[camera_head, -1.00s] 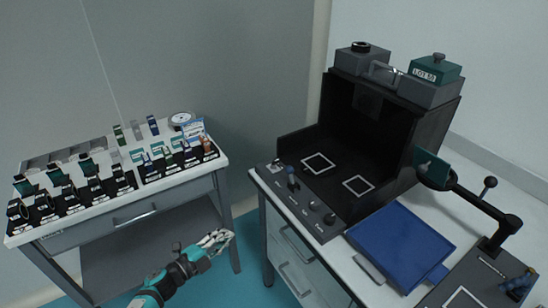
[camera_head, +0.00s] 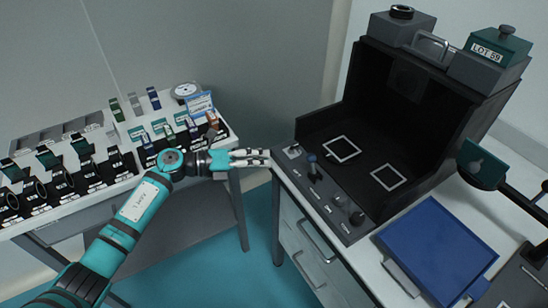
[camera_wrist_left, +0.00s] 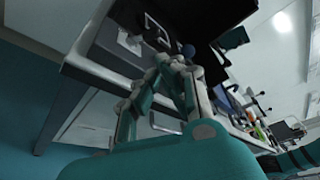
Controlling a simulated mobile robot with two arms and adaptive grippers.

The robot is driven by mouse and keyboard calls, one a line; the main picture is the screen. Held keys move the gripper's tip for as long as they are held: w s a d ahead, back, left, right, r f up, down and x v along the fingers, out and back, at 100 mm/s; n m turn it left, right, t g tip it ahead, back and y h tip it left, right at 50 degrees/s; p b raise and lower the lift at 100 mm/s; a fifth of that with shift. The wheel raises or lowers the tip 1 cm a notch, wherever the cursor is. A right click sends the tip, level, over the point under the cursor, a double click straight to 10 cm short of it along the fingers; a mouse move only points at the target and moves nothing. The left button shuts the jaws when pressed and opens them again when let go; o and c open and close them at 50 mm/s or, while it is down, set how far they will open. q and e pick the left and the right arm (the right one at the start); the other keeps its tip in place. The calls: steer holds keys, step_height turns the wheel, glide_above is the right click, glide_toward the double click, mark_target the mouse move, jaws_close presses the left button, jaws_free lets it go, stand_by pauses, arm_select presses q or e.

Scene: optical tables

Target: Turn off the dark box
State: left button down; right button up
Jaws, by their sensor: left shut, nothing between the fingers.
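The dark box (camera_head: 455,118) is a black open-fronted housing on the white table at the right. Two white square outlines mark its floor. Its front control panel (camera_head: 328,196) carries a switch with a light plate at the left end, a blue-tipped lever (camera_head: 312,160) and several small knobs. My left gripper (camera_head: 268,157) is shut and empty, just left of the panel's left end, and looks apart from it. In the left wrist view the shut fingers (camera_wrist_left: 178,62) point at the panel, with the blue knob (camera_wrist_left: 188,50) just beyond them. My right gripper is out of view.
A blue tray (camera_head: 438,250) lies right of the panel. A green-capped box labelled LOT 59 (camera_head: 490,60) sits on top of the housing. A side table at the left holds several optics in black holders (camera_head: 95,175). A black jointed arm (camera_head: 515,195) stands at the right.

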mark_target(292, 165)
arm_select(q)
steer(key=b+x, duration=0.1)
steer(key=x, duration=0.6)
steer(key=shift+w+d+f, duration=0.15)
steer(key=shift+w+d, duration=0.15)
steer(key=shift+d, duration=0.25)
steer(key=shift+d+b, duration=0.25)
steer(key=shift+b, duration=0.05)
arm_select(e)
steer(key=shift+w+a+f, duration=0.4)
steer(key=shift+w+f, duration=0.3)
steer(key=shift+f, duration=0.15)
